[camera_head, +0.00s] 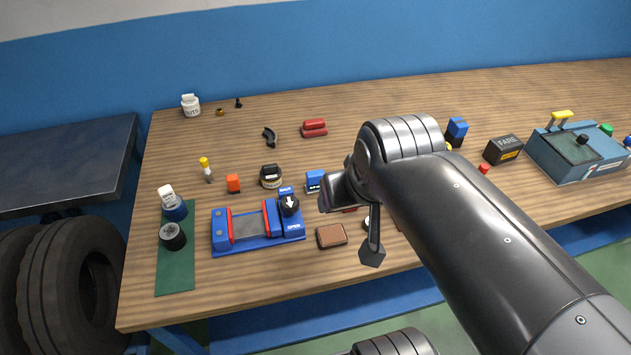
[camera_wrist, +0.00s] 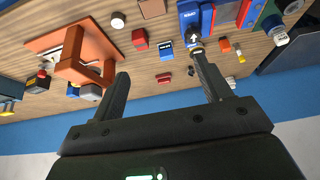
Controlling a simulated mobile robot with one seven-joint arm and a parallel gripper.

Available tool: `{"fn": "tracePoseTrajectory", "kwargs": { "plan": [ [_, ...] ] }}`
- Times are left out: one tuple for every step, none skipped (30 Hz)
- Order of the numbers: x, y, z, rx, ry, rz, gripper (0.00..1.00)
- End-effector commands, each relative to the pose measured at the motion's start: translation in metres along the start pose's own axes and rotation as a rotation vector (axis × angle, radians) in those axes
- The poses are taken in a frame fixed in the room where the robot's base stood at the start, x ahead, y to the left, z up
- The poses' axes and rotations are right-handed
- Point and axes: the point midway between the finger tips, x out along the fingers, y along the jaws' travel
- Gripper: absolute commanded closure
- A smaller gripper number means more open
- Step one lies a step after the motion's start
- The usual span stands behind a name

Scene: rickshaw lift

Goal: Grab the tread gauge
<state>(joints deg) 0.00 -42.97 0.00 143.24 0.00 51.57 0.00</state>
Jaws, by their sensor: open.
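No label marks the tread gauge. A small upright tool with a yellow top and grey shaft (camera_head: 206,168) may be it, but I cannot tell for sure. It stands at the left of the wooden bench, behind an orange block (camera_head: 233,183). It also shows small at the right in the wrist view (camera_wrist: 238,54). My gripper (camera_head: 348,228) is open and empty above the bench's middle front, well right of that tool. In the wrist view its fingers (camera_wrist: 160,62) are spread wide, with bench items visible beyond them. My arm hides part of the bench.
A blue clamp fixture (camera_head: 250,228) sits left of my gripper, a brown block (camera_head: 331,236) nearer. An orange frame (camera_wrist: 88,65) shows in the wrist view. The back middle of the bench is mostly clear.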

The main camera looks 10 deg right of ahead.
Motion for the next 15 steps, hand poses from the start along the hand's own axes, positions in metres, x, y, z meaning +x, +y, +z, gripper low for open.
{"fn": "tracePoseTrajectory", "kwargs": {
  "plan": [
    [0.0,0.0,0.0,0.0,0.0,0.0,0.29],
    [0.0,0.0,-0.001,0.0,-0.002,0.0,0.29],
    [0.001,0.0,-0.003,0.0,-0.006,0.001,0.29],
    [0.001,0.0,-0.005,0.0,-0.01,0.002,0.29],
    [0.002,0.0,-0.008,0.0,-0.016,0.004,0.29],
    [0.004,0.001,-0.013,0.0,-0.027,0.006,0.29],
    [0.006,0.001,-0.018,-0.001,-0.037,0.008,0.29],
    [0.008,0.001,-0.023,-0.001,-0.047,0.011,0.29],
    [0.011,0.001,-0.031,-0.002,-0.064,0.014,0.29],
    [0.014,0.001,-0.037,-0.003,-0.077,0.016,0.29],
    [0.017,0.001,-0.043,-0.003,-0.091,0.018,0.29],
    [0.022,0.001,-0.052,-0.004,-0.109,0.021,0.29],
    [0.025,0.002,-0.059,-0.004,-0.122,0.023,0.29],
    [0.03,0.002,-0.065,-0.005,-0.135,0.025,0.29],
    [0.035,0.002,-0.073,-0.005,-0.152,0.026,0.29]
  ]
}}
